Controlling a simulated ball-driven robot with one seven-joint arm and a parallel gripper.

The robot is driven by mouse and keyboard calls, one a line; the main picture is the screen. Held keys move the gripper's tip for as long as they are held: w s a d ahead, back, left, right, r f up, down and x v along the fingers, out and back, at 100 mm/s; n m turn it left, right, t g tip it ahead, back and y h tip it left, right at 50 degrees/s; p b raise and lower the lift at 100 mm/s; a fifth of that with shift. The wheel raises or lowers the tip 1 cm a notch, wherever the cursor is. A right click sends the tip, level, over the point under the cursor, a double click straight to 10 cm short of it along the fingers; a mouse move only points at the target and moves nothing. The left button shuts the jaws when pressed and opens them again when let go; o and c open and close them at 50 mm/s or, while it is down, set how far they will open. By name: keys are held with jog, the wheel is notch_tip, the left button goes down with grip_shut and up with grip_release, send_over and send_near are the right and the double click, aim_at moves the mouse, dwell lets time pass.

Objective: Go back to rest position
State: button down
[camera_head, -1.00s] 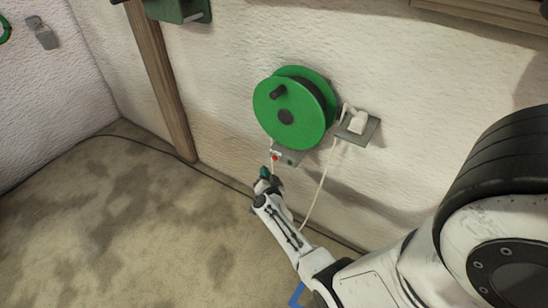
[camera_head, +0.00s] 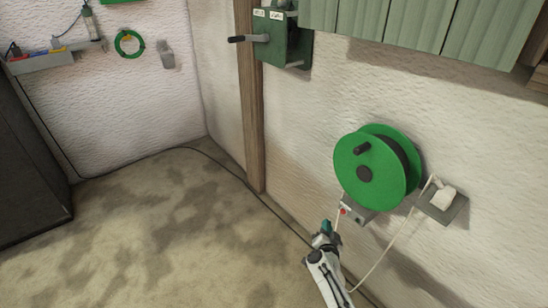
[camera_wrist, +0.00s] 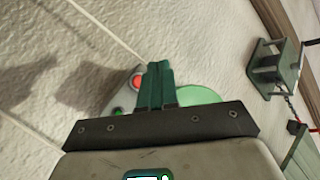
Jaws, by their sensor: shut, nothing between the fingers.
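My gripper (camera_head: 326,228) is at the lower middle right of the head view, just below and left of a small grey switch box (camera_head: 357,210) with a red button. In the wrist view my gripper's two green fingers (camera_wrist: 157,84) are together with nothing between them. They partly cover the switch box, whose red button (camera_wrist: 137,82) shows just left of the fingertips. I cannot tell whether the fingers touch the box.
A green cable reel (camera_head: 372,170) is on the wall above the box. A white plug sits in a wall socket (camera_head: 443,204), with a pale cable hanging down. A wooden post (camera_head: 250,130) and a green crank device (camera_head: 284,45) are left. The floor at left (camera_head: 150,240) is clear.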

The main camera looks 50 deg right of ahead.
jog(key=w+a+r+n+t+y+p, duration=0.1)
jog(key=w+a+r+n+t+y, duration=0.2)
jog(key=a, duration=0.4)
jog(key=w+a+r+n+t+y+p, duration=0.1)
jog(key=w+a+r+n+t+y, duration=0.1)
jog(key=w+a+n+y, duration=0.35)
jog(key=s+a+r+n+g+y+p, duration=0.1)
jog(key=s+a+n+y, duration=0.15)
jog(key=a, duration=0.35)
jog(key=s+a+r+n+g+y+p, duration=0.1)
jog(key=a+n+g+y, duration=0.1)
jog(key=a+n+y, duration=0.35)
jog(key=s+a+r+g+h, duration=0.1)
jog(key=s+a+r+g, duration=0.2)
jog(key=s, duration=0.4)
jog(key=s+a+r+n+g+p, duration=0.1)
jog(key=s+a+r+g, duration=0.2)
jog(key=s, duration=0.4)
jog(key=s+a+r+n+g+h+p, duration=0.1)
jog(key=s+a+r+g, duration=0.2)
jog(key=s, duration=0.5)
jog(key=shift+r+g+h, duration=0.3)
jog(key=shift+r+h, duration=0.05)
